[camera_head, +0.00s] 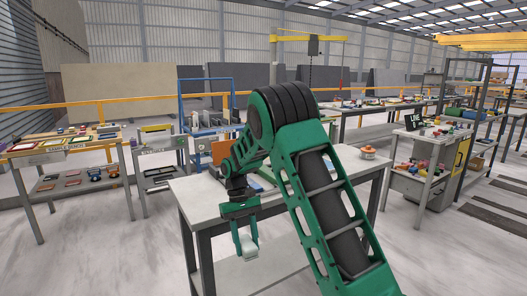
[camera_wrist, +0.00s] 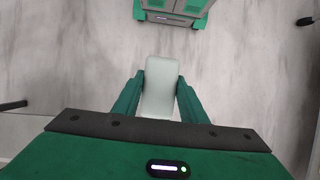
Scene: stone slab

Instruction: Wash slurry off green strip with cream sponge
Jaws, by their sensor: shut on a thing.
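My gripper (camera_head: 243,240) hangs low on the near side of the stone-topped table (camera_head: 200,195), and bare floor shows beneath it in the wrist view. It is shut on a pale, off-white block with rounded corners, which I take to be the cream sponge (camera_head: 248,246). In the wrist view the sponge (camera_wrist: 158,82) sits between the two green fingers (camera_wrist: 158,100) and sticks out past their tips. My arm hides much of the tabletop.
An orange round thing (camera_head: 368,152) stands at the table's right end. An upright orange-brown panel (camera_head: 219,151) stands at the back left. Other benches with trays (camera_head: 62,145) stand left, and a cluttered cart (camera_head: 420,160) right. Open floor lies between.

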